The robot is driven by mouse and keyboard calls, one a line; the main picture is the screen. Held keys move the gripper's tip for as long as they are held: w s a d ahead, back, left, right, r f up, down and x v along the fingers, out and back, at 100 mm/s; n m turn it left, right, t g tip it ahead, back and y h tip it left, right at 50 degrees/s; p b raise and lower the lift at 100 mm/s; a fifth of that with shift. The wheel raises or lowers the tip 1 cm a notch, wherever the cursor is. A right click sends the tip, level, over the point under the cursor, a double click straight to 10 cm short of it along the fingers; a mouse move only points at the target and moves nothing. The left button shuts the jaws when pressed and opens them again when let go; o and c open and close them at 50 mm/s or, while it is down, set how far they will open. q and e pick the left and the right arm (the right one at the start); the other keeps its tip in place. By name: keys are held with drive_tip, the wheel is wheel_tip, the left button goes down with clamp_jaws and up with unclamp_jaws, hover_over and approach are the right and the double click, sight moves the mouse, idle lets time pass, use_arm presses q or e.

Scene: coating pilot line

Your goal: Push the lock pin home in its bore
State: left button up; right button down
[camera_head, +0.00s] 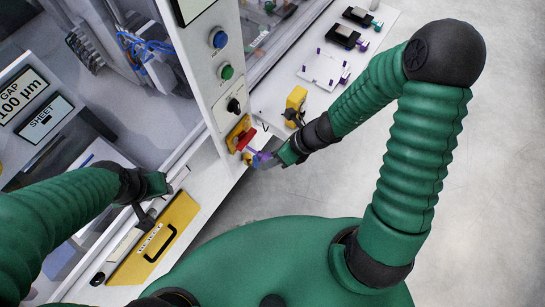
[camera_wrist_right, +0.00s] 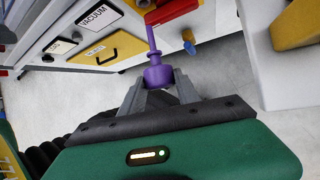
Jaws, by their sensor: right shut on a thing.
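The purple lock pin (camera_wrist_right: 158,74) is between the fingers of my right gripper (camera_wrist_right: 160,95) in the right wrist view. The gripper is shut on its wider head, and the thin shaft points away toward a red handle (camera_wrist_right: 172,10). Shaft and handle overlap there; I cannot tell whether they touch. The bore is not clearly visible. In the head view, my right gripper (camera_head: 274,160) and the pin (camera_head: 262,157) are just below the red handle (camera_head: 246,140) on its yellow plate. My left gripper (camera_head: 158,185) is by the machine's front ledge; its fingers are unclear.
A yellow drawer front (camera_head: 150,245) with a black handle lies below my left gripper. Blue (camera_head: 219,39) and green (camera_head: 226,72) buttons sit on the upright panel. A yellow block (camera_head: 295,101) stands on the white ledge near my right wrist. The floor at right is clear.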

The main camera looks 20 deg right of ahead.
sight(258, 152)
drive_tip(key=shift+w+a+p, duration=0.45)
drive_tip(key=shift+w+a, duration=0.35)
drive_tip(key=shift+w, duration=0.25)
drive_tip(key=shift+w+a+p, duration=0.4)
drive_tip(key=shift+w+a, duration=0.4)
drive_tip(key=shift+w, duration=0.2)
drive_tip(key=c, duration=0.8)
unclamp_jaws()
drive_tip(key=p+v, duration=0.6)
drive_tip(key=v, duration=1)
drive_tip(key=shift+d+r, duration=0.2)
drive_tip(key=shift+r, duration=0.15)
